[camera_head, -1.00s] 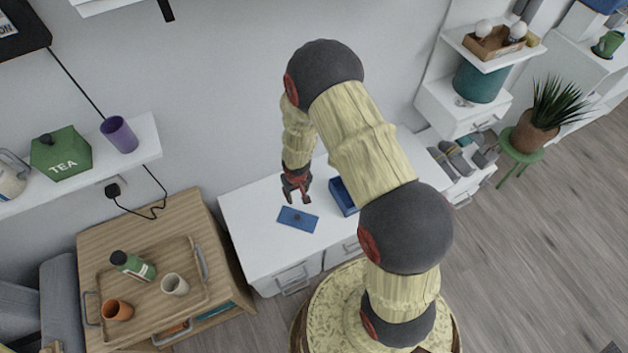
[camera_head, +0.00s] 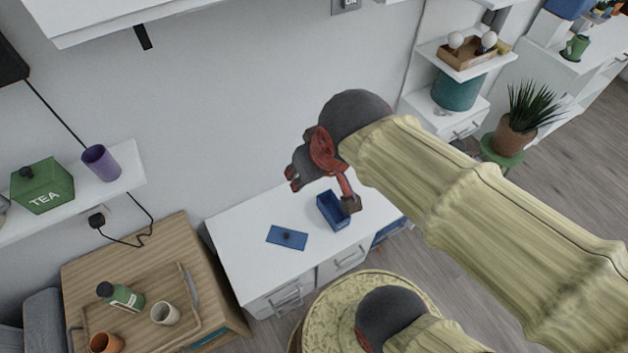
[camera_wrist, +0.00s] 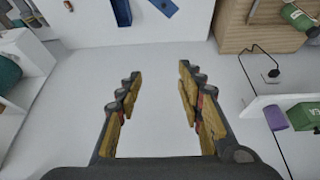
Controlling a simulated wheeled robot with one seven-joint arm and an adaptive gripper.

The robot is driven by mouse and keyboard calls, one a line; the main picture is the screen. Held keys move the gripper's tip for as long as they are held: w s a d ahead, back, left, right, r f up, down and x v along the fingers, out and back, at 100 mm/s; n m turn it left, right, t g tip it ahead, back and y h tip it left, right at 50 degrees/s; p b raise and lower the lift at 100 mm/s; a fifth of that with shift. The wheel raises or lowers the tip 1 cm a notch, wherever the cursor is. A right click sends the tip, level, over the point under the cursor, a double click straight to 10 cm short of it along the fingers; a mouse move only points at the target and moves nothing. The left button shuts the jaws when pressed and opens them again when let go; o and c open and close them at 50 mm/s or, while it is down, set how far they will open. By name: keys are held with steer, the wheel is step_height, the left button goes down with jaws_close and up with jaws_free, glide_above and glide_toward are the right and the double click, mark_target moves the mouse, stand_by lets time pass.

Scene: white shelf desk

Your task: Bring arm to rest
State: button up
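My gripper (camera_wrist: 157,75) is open in the wrist view, its two fingers well apart with nothing between them. It points toward the bare pale wall. In the head view my arm is folded, with its wrist end raised in front of the white desk (camera_head: 235,262); I cannot make out the fingers' opening there. An open blue box (camera_head: 326,208) stands on the desk, partly behind a part of my wrist. A flat blue lid (camera_head: 287,238) with a dark knob lies to its left. The lid also shows at the top edge of the wrist view (camera_wrist: 163,6).
A wooden cabinet (camera_head: 130,258) with a tray, a green bottle (camera_head: 120,296) and cups stands at left. A wall shelf (camera_head: 120,185) holds a green tea box (camera_head: 42,186) and purple cup (camera_head: 101,163). A potted plant (camera_head: 516,135) and shelves stand at right. The wall's middle is clear.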

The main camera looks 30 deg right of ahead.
steer(key=s, duration=0.2)
steer(key=s+r, duration=0.1)
steer(key=shift+s+a, duration=0.1)
steer(key=shift+a, duration=0.25)
